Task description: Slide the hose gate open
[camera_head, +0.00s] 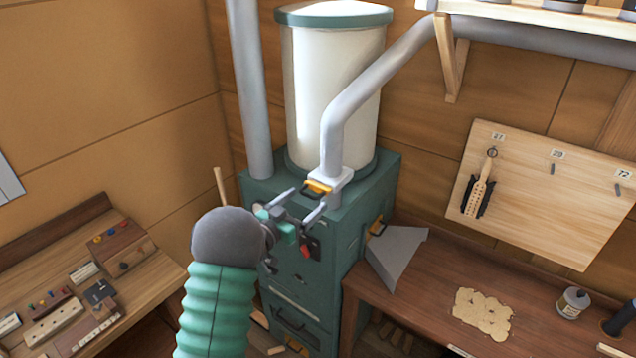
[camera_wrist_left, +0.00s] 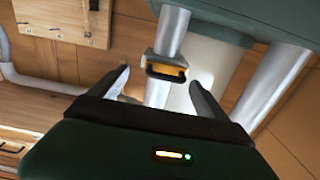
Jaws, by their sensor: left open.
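A gate with a yellow and black handle (camera_head: 318,187) sits in a pale collar at the foot of the bent grey pipe (camera_head: 352,100), on top of the green cabinet (camera_head: 385,165). In the left wrist view the gate handle (camera_wrist_left: 166,71) lies ahead, framed between the fingertips. My left gripper (camera_head: 303,203) is open and empty, just in front of the handle, with its fingers pointing toward it. It also shows in the left wrist view (camera_wrist_left: 160,80). I see no clear contact. My right gripper is not in view.
A second yellow handle (camera_head: 377,226) sits by a grey hood (camera_head: 398,255) at the right bench (camera_head: 450,260). A red switch (camera_head: 306,251) is on the cabinet front below my gripper. A vertical grey pipe (camera_head: 250,90) and a white drum (camera_head: 310,90) stand behind.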

